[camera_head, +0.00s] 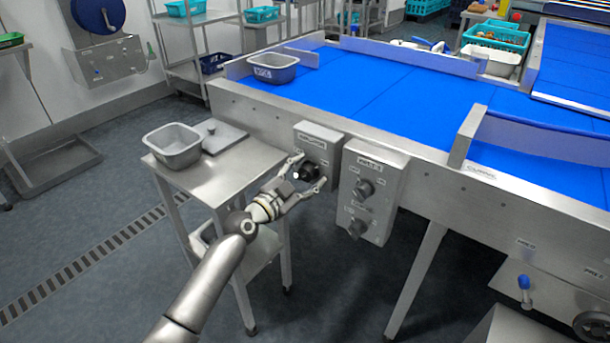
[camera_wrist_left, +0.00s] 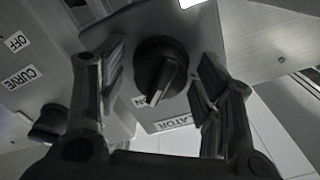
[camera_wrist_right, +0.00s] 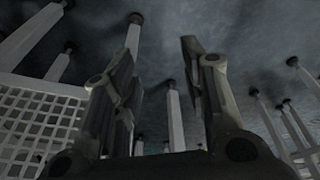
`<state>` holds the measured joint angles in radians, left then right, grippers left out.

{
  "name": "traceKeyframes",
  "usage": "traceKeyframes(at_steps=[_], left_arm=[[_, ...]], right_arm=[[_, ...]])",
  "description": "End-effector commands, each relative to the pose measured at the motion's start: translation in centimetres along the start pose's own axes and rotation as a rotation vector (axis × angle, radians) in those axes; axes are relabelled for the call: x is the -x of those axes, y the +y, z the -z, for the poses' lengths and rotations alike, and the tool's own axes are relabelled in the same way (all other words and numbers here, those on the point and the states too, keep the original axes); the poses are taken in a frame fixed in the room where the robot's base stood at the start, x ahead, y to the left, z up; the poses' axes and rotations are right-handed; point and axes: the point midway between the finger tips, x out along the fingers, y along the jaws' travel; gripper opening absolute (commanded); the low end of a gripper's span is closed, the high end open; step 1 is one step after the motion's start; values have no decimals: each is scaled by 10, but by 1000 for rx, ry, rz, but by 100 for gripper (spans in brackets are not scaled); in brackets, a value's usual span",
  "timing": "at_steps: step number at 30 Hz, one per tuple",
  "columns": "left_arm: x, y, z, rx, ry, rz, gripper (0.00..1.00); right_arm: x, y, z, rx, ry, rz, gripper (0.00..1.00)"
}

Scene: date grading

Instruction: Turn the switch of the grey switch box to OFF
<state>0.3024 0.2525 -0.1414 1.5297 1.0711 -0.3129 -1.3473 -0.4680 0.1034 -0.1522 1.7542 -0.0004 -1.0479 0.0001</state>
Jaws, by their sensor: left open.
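The grey switch box (camera_head: 318,138) is mounted on the conveyor's side, with a black rotary switch (camera_head: 308,172) on its front. My left gripper (camera_head: 312,169) is open in front of it, one finger on each side of the switch. In the left wrist view the switch (camera_wrist_left: 160,68) lies between the spread fingers, and I see no clear contact. Its pointer aims at a partly hidden label ending in "N" (camera_wrist_left: 140,101). A label reading "LATOR" (camera_wrist_left: 173,124) shows beside it. My right gripper (camera_wrist_right: 160,80) is open and empty in its wrist view, outside the head view.
A second grey box (camera_head: 388,160) with two black knobs sits just right of the switch box. A steel side table (camera_head: 190,185) with a grey tub (camera_head: 172,147) stands to the left. The blue conveyor belt (camera_head: 370,85) lies behind. Floor is open at lower left.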

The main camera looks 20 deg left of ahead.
Motion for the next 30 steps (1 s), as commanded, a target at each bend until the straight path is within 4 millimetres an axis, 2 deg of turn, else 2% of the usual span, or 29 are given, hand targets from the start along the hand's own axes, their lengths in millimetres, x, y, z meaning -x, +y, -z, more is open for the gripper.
traceKeyframes(at_steps=[6, 17, 25, 30], left_arm=[[0, 0, 0, 0, 0, 0, 60], [0, 0, 0, 1, 0, 0, 14], [0, 0, 0, 29, 0, 0, 14], [0, 0, 0, 106, 1, 0, 14]], right_arm=[[0, 0, 0, 0, 0, 0, 40], [0, 0, -2, -1, -3, 0, 40], [-1, 0, -4, -1, -8, 0, 40], [0, 0, -4, -1, -10, 0, 40]])
